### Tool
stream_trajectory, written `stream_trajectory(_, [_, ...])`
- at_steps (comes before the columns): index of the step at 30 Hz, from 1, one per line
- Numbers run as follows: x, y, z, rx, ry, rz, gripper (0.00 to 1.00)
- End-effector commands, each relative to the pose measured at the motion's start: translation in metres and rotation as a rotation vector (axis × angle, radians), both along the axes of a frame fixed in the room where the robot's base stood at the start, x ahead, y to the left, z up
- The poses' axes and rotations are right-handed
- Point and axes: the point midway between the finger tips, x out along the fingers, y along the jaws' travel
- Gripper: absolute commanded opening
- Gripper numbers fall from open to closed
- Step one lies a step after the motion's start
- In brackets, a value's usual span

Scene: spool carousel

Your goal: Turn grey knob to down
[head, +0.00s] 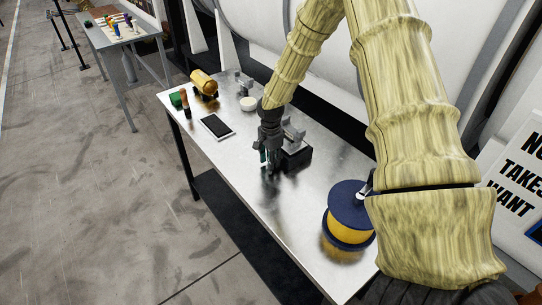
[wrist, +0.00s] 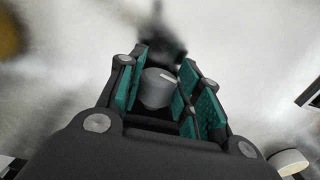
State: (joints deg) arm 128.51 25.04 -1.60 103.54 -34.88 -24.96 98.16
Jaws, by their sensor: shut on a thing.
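The grey knob (wrist: 157,88) shows in the wrist view as a short round cylinder with a pale mark on its top. The mark points toward the upper right of that view. My gripper (wrist: 164,92) has its green-padded fingers on both sides of the knob and is shut on it. In the head view my gripper (head: 268,160) is low at the middle of the metal table, beside a dark block-shaped device (head: 296,157). The knob is hidden by the gripper in the head view.
A white tank stands behind the table.

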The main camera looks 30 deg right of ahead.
Motion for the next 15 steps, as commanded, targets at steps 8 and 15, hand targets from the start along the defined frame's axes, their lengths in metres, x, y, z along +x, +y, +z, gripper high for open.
stream_trajectory(8, [0.004,-0.0001,0.0008,-0.013,0.12,0.001,0.11])
stream_trajectory(15, [0.005,0.0001,0.0003,-0.019,0.212,0.001,0.11])
